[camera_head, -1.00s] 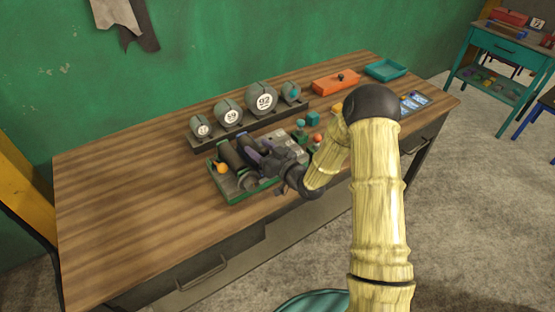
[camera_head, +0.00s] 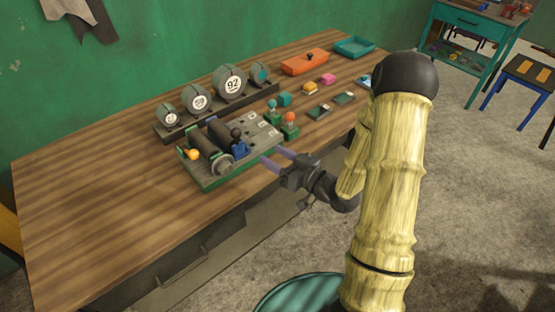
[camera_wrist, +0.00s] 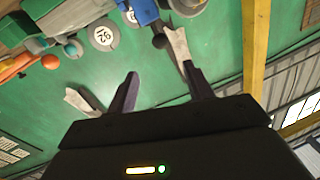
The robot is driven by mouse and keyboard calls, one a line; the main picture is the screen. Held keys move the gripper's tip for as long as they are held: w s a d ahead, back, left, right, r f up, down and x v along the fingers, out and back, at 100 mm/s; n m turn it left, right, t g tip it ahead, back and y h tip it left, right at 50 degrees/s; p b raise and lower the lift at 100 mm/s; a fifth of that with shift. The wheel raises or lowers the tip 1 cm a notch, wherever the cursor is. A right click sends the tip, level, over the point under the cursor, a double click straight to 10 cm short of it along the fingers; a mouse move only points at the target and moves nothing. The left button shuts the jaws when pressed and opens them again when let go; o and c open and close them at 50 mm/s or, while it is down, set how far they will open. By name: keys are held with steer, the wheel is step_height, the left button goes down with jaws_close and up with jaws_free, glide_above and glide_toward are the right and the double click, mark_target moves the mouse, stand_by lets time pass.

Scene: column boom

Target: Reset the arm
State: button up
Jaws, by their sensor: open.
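My gripper (camera_head: 279,161) is at the front edge of the wooden workbench (camera_head: 95,200) in the head view. Its two purple-grey fingers are spread and hold nothing. They point left toward a green-based device (camera_head: 208,184) with grey cylinders, an orange ball and a blue part, and the tips are close to its right end. Whether they touch it I cannot tell. My gripper (camera_wrist: 163,80) also shows open in the wrist view, with green wall between the fingers. My arm rises on the right, bent at a dark joint.
Round grey gauges (camera_head: 230,82) stand in a rack behind the device. An orange box (camera_head: 305,62), a teal tray (camera_head: 354,47) and small coloured blocks (camera_head: 309,87) lie further right. The bench's left part is bare. A teal cart (camera_head: 470,40) and a stool (camera_head: 528,75) stand at right.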

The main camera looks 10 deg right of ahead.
steer(key=shift+d, duration=0.1)
stand_by(0.5)
steer(key=s+d+m+g+h+p, duration=0.2)
steer(key=s+d+m+g+h, duration=0.3)
steer(key=h, duration=0.6)
steer(key=s+r+m+g, duration=0.1)
steer(key=s+r+g, duration=0.3)
steer(key=s, duration=0.6)
steer(key=shift+r+g+h+p, duration=0.3)
steer(key=shift+g+h+p, duration=0.1)
steer(key=shift+g, duration=0.6)
steer(key=shift+s+a, duration=0.15)
